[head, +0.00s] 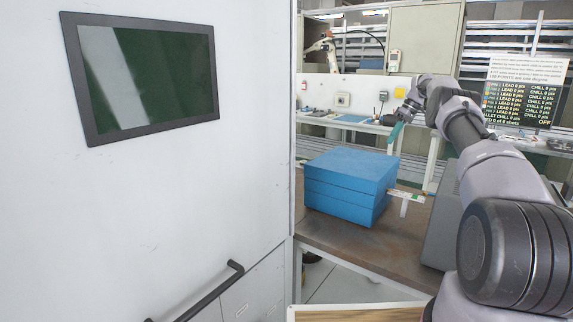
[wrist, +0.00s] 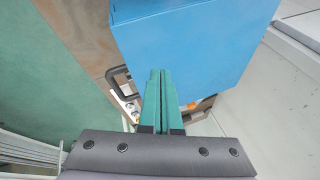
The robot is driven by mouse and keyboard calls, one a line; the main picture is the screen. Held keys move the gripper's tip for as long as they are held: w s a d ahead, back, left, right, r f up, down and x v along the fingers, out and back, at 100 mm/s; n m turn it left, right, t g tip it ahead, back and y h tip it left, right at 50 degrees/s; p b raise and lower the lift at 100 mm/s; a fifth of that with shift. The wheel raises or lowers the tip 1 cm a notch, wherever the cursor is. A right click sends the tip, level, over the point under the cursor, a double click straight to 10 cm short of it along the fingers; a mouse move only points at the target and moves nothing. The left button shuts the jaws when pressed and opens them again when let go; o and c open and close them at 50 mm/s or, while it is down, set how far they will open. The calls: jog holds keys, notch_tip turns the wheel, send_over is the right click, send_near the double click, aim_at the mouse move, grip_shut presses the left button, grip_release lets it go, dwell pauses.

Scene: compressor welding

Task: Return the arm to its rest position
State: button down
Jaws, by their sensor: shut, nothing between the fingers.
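My arm reaches forward from the lower right of the head view. My gripper (head: 396,131), with teal fingers, hangs at its far end above and behind the right side of a blue box. In the wrist view my gripper (wrist: 160,72) has its two fingers together with nothing between them. The fingertips overlap the edge of the blue box in that view; I cannot tell how far apart they are in depth.
The blue box (head: 345,188) stands on a brown table (head: 330,243). A grey cabinet (head: 441,222) stands right of it, partly behind my arm. A white wall panel (head: 180,190) with a dark screen (head: 145,80) fills the left. A scoreboard (head: 520,103) stands at the back right.

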jog(key=s+a+r+m+h, duration=0.1)
jog(key=s+a+r, duration=0.2)
jog(key=r, duration=0.4)
jog(key=s+a+r+m+t, duration=0.1)
jog(key=s+a+r, duration=0.2)
jog(key=r, duration=0.4)
jog(key=s+a+r+m+h, duration=0.1)
jog(key=s+a+r, duration=0.2)
jog(key=r, duration=0.4)
jog(key=s+a+r+m+t+h, duration=0.1)
jog(key=s+a+r+m, duration=0.2)
jog(key=s, duration=0.5)
jog(key=s+a+r+t, duration=0.1)
jog(key=s+a+r, duration=0.25)
jog(key=s, duration=0.55)
jog(key=s+a+f+m+t, duration=0.1)
jog(key=s+f+m+t, duration=0.1)
jog(key=s, duration=1.1)
jog(key=s+a+f+m+t, duration=0.1)
jog(key=s+f, duration=0.4)
jog(key=s, duration=0.9)
jog(key=m+t, duration=0.1)
jog(key=m, duration=0.1)
jog(key=shift+f+m, duration=0.2)
jog(key=shift+m, duration=0.2)
